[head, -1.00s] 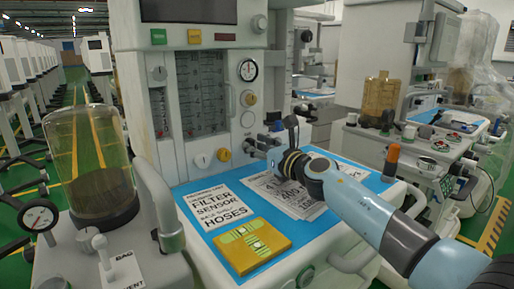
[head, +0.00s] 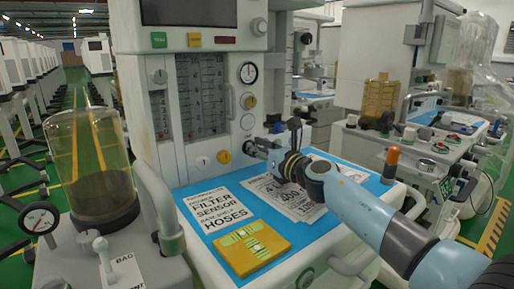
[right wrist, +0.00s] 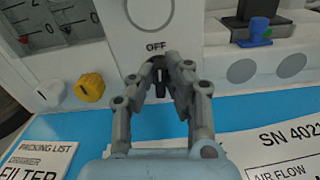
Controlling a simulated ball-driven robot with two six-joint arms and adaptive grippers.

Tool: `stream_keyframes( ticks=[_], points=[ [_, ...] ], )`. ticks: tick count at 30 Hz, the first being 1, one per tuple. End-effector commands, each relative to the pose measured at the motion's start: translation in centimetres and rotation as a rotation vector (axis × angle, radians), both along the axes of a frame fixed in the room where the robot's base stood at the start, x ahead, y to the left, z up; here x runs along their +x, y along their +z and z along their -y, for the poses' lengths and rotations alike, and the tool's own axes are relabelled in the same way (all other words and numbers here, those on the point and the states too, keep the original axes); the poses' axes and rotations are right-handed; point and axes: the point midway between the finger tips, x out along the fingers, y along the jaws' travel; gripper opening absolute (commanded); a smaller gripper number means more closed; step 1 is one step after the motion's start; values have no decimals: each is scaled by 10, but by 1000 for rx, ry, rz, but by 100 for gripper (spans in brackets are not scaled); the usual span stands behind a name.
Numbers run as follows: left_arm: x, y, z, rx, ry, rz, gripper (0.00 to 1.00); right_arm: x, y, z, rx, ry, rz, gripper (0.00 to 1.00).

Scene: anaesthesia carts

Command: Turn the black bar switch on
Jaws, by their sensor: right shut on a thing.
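The black bar switch (right wrist: 161,76) shows in the right wrist view, on the pale machine front just below the word OFF. Its bar looks roughly upright, pointing towards that word. My right gripper (right wrist: 163,66) has its two grey fingers closed in on either side of the bar, shut on it. The fingers hide part of the switch. In the head view, my right gripper (head: 268,147) reaches the lower front panel of the machine, and the switch cannot be made out behind it. My left gripper is not in view.
A yellow knob (right wrist: 89,87) and a white knob (right wrist: 52,92) sit left of the switch. A blue-tipped fitting (right wrist: 259,29) is at the right. Papers and a yellow packet (head: 250,247) lie on the blue worktop (head: 200,247) below. A clear canister (head: 90,165) stands left.

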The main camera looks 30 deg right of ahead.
Motion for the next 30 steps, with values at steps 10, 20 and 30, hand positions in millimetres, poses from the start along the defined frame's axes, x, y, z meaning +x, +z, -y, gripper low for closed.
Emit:
stream_keyframes(
  ticks=[10,20,30],
  points=[
    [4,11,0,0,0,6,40,0,0,3,292,0,-42,0],
    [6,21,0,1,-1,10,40,1,-1,6,604,-1,-86,0],
    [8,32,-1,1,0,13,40,1,-4,8,924,-1,-129,0]
  ],
)
